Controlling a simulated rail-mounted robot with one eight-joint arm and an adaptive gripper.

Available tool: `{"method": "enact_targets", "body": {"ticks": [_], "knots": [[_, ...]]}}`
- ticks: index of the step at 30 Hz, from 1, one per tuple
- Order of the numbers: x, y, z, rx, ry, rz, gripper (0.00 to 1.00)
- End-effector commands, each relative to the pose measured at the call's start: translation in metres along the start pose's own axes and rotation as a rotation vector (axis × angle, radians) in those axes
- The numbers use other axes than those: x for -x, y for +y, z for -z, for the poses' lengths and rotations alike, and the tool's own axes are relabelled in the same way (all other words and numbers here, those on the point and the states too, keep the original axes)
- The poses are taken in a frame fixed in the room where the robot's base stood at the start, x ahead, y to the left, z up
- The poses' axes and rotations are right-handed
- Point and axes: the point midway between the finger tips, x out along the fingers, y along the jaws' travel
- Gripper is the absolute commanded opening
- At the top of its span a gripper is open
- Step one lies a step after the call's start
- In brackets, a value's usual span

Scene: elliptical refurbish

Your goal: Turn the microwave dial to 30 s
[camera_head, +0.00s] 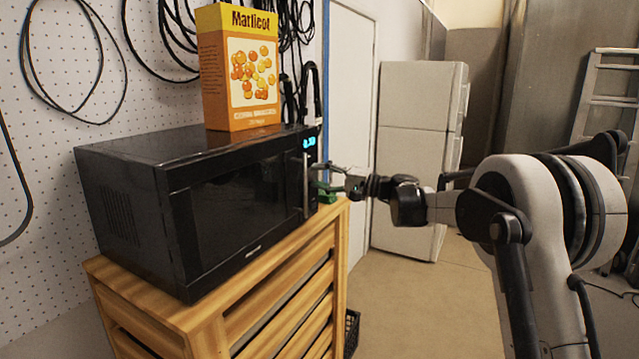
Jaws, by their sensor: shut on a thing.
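The black microwave (240,205) stands on a slatted wooden stand, its door facing front right. A small blue lit display (309,143) is at the top of its control strip, at the right end; its digits are too small to read surely. My gripper (318,180) reaches in from the right with its fingertips at the control strip, below the display and just right of the door handle (307,186). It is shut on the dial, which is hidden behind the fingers. The dial's setting cannot be seen.
An orange and yellow box (238,68) stands on top of the microwave. A small green object (327,193) lies below my gripper near the stand's (225,312) right end. Black cables (172,35) hang on the pegboard. A white fridge (415,150) stands behind; the floor between is clear.

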Motion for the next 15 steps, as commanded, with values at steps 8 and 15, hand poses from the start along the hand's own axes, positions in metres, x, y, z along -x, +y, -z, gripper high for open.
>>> {"method": "enact_targets", "body": {"ticks": [8, 15], "knots": [[0.0003, 0.0011, -0.0003, -0.088, 0.007, 0.008, 0.06], [0.0004, 0.0003, -0.0002, -0.104, 0.008, 0.010, 0.05]]}}
